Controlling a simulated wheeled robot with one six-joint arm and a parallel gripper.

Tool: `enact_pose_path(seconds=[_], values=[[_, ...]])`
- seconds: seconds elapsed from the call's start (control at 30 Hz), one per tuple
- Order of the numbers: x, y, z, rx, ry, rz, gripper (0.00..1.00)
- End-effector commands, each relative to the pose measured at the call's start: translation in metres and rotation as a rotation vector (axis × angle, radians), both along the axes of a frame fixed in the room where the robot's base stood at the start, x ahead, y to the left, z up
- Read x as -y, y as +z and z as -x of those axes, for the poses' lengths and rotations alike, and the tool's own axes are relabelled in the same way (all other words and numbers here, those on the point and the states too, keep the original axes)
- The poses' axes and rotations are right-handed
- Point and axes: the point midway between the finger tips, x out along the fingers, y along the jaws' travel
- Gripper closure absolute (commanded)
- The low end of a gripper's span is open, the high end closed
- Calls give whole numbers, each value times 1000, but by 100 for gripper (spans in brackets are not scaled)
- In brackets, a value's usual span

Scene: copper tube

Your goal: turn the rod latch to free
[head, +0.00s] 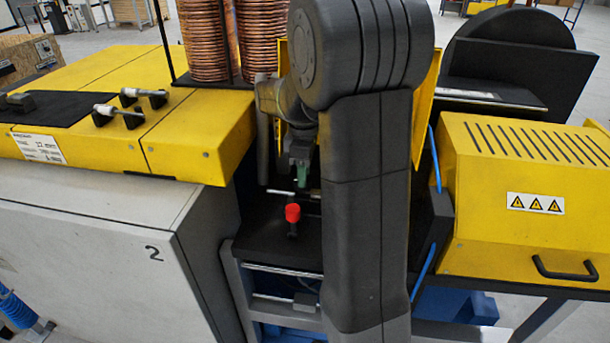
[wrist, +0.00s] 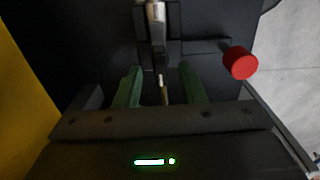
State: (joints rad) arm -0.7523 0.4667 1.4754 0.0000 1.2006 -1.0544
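The rod latch (wrist: 157,15) shows in the wrist view as a pale metal rod in a dark bracket at the top middle. A thin part of it points down between my fingers. In the head view its silver rod (head: 280,192) lies just below my gripper (head: 302,172). My gripper (wrist: 160,88) has two green fingers, spread apart with a gap on each side of the thin part. I see no contact, though depth is hard to judge. My arm hides the area right of the latch in the head view.
A red knob (head: 292,213) stands close to the latch; it also shows right of my fingers in the wrist view (wrist: 240,62). A yellow machine (head: 200,130) stands left and a yellow vented cover (head: 520,200) right. Copper coils (head: 205,40) stand behind.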

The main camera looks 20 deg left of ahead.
Motion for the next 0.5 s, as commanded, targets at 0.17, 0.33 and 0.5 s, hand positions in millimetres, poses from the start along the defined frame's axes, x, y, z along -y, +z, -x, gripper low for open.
enact_pose_path(seconds=[0.17,0.33,0.5], values=[[0,-17,0,0,0,0,64],[0,-21,0,1,0,0,64],[0,-20,0,1,0,-1,70]])
